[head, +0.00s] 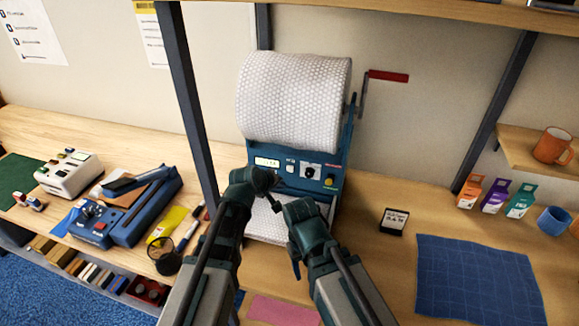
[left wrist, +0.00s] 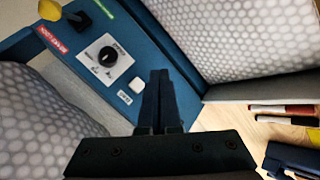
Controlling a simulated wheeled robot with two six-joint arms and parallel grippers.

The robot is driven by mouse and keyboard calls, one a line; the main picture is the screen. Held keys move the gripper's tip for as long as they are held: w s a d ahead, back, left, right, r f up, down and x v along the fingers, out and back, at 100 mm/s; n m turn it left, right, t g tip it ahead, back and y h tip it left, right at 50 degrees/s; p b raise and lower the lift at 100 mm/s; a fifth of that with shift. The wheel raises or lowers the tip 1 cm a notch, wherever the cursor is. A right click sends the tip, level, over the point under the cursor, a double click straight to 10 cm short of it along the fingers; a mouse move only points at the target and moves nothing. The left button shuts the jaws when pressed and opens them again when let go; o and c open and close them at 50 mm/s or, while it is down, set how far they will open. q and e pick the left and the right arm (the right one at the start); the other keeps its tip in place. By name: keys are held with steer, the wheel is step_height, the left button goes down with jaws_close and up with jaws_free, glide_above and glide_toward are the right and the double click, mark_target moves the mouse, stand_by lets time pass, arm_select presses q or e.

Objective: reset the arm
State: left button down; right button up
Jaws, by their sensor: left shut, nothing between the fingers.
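My left arm comes in from the lower left, and its gripper (head: 266,181) is in front of the control panel of a teal machine (head: 335,160). In the left wrist view the left gripper (left wrist: 159,78) has its two dark fingers together with nothing between them. The panel's black knob (left wrist: 107,56) and a white button (left wrist: 137,86) show beside the fingers; I cannot tell whether they touch. My right arm (head: 322,262) reaches up beside the left one. Its fingertips are not clear, so its opening cannot be told.
A bubble-wrap roll (head: 293,103) sits on the machine, with a red-handled crank (head: 388,76) at right. A blue device (head: 125,207), pens and a mesh cup (head: 163,256) are at left. A blue mat (head: 478,280) and small boxes are at right. A dark post stands left of the machine.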

arm_select(q)
steer(key=s+a+f+m+g+y, duration=0.1)
steer(key=s+f+m+g+y, duration=0.1)
steer(key=s, duration=0.6)
steer(key=s+a+f+m+g+y, duration=0.2)
steer(key=s+f+m+g, duration=0.1)
steer(key=s, duration=0.5)
steer(key=s+a+f+m+g+y+b, duration=0.1)
steer(key=s+a+f+m+g, duration=0.1)
steer(key=s+m, duration=0.3)
steer(key=s+g, duration=0.1)
steer(key=s, duration=0.3)
steer(key=shift+f+y, duration=0.3)
steer(key=shift+y, duration=0.1)
